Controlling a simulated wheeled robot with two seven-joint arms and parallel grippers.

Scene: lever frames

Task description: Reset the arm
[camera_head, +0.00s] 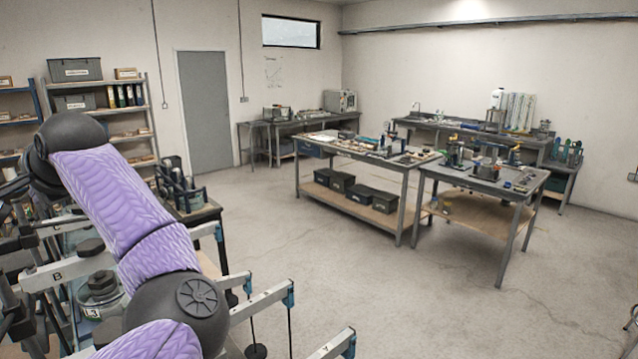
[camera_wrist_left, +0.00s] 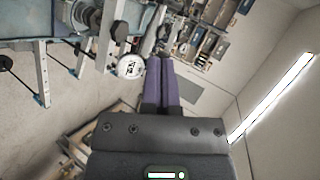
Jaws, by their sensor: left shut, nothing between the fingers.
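My left arm (camera_head: 120,200), with purple sleeves and black joints, rises from the bottom left of the head view and bends at a high elbow. Its gripper is not clear there. In the left wrist view my left gripper (camera_wrist_left: 161,62) shows its two purple fingers together, shut, with nothing between them. The fingers point away over the room, tilted in the picture. A round white-topped item with dark markings (camera_wrist_left: 131,67) appears just left of the fingertips; I cannot tell how far beyond them it is. My right gripper is not in view.
Lever frames with pale bars and blue ends (camera_head: 262,303) stand close beside my left arm, with hanging rods below. They also show in the left wrist view (camera_wrist_left: 42,75). Shelves (camera_head: 128,110) stand behind. Workbenches (camera_head: 405,205) stand across the room. The middle floor (camera_head: 400,300) is clear.

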